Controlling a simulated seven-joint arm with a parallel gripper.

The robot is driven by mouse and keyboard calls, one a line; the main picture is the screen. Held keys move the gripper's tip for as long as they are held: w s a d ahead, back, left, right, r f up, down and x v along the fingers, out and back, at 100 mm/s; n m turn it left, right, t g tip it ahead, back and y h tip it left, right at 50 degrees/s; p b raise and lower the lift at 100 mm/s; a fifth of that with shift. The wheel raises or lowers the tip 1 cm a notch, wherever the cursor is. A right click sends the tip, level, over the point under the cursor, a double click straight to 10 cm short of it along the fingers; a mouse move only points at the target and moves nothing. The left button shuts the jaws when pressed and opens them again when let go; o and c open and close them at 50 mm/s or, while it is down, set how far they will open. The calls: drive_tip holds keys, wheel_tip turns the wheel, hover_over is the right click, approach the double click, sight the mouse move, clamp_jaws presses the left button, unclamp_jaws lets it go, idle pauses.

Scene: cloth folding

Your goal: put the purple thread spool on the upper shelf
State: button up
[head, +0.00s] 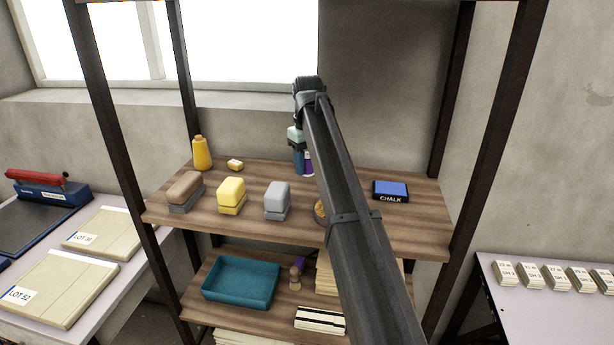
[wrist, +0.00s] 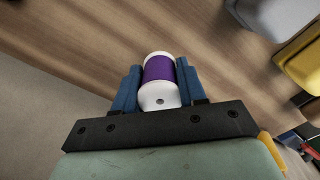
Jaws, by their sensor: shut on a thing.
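The purple thread spool (wrist: 159,69), with white ends, sits between the two blue fingers of my gripper (wrist: 158,82) in the wrist view. The fingers are shut on it from both sides. In the head view my gripper (head: 303,163) is over the back middle of the upper shelf (head: 345,230), and a sliver of the spool (head: 309,163) shows beside a blue finger. The arm hides much of that spot. I cannot tell whether the spool touches the shelf boards.
Brown (head: 184,189), yellow (head: 231,193) and grey (head: 277,199) blocks line the shelf's left and middle. A yellow bottle (head: 202,154) stands behind; a chalk box (head: 390,190) lies right. Below are a teal tray (head: 240,281) and a small purple item (head: 299,267). Dark posts flank the shelf.

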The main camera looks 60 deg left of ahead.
sight(307, 154)
drive_tip(key=shift+f, duration=1.9)
drive_tip(key=shift+f, duration=0.1)
drive_tip(key=o, duration=1)
drive_tip(key=shift+r, duration=3.9)
